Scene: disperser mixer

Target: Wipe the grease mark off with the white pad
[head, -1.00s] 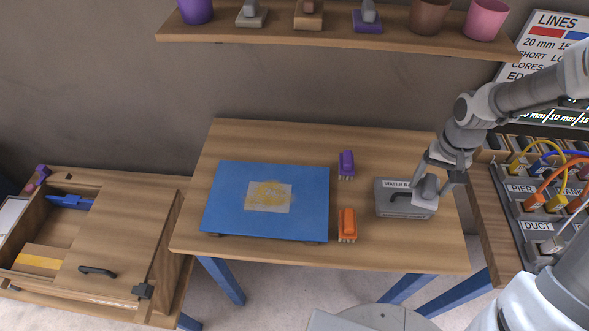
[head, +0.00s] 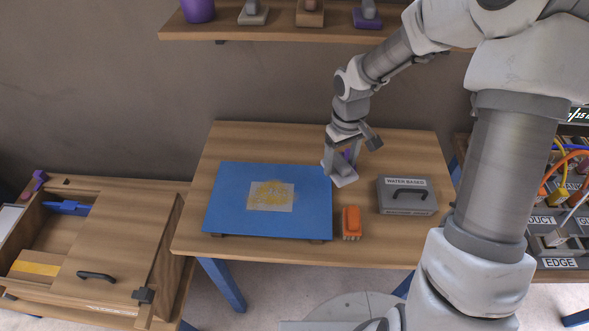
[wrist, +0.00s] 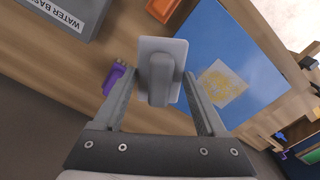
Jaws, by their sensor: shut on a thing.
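The white pad (head: 342,180), a pale flat block with a grey handle, is in my gripper (head: 338,158). In the wrist view the white pad (wrist: 176,49) sits between my gripper's fingers (wrist: 162,76), which are shut on it. It is held near the right edge of the blue board (head: 226,217); whether it touches anything below cannot be told. The grease mark (head: 270,191) is a yellow-brown smear on a pale square patch in the middle of the board. The grease mark also shows in the wrist view (wrist: 218,82), to the right of the pad.
An orange brush (head: 351,222) stands right of the board. A purple brush (wrist: 113,78) is close to my gripper. A grey "WATER BASED" box (head: 407,202) stands at the table's right. A shelf (head: 285,34) with several items hangs above. An open-topped wooden drawer unit (head: 120,245) is at left.

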